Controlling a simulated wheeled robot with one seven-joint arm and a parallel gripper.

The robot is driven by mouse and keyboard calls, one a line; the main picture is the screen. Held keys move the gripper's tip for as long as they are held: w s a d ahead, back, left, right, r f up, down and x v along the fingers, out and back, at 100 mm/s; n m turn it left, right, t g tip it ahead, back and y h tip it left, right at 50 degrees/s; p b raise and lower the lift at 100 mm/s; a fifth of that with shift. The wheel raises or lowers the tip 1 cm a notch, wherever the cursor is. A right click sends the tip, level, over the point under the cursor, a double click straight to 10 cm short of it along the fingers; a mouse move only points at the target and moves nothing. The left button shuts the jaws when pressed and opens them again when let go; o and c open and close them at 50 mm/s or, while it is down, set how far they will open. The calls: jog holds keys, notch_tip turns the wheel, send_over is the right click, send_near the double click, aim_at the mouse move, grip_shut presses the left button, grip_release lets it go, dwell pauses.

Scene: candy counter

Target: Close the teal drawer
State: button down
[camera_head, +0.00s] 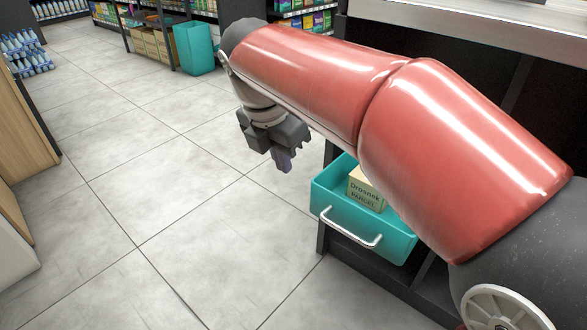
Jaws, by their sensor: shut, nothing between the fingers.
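The teal drawer (335,206) stands pulled out of the dark counter at the lower right, with a silver bar handle (352,231) on its front. A tan box marked "Drosnek PARCEL" (366,187) sits inside it. My red arm hides the drawer's right and back part. My gripper (284,163) is shut and empty, pointing down. In the picture it is above and to the left of the drawer and looks apart from it.
The dark counter (510,60) with a pale top runs along the right. A teal bin (196,48) and stocked shelves stand at the back. A wooden cabinet (22,110) edges the left. The tiled floor (130,170) between is clear.

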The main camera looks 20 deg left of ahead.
jog(key=w+d+f+b, duration=0.2)
jog(key=w+f, duration=0.3)
jog(key=f, duration=0.3)
jog(key=shift+w+f+b, duration=0.25)
jog(key=shift+w+b, duration=0.15)
jog(key=shift+b, duration=0.1)
jog(key=shift+d, duration=0.15)
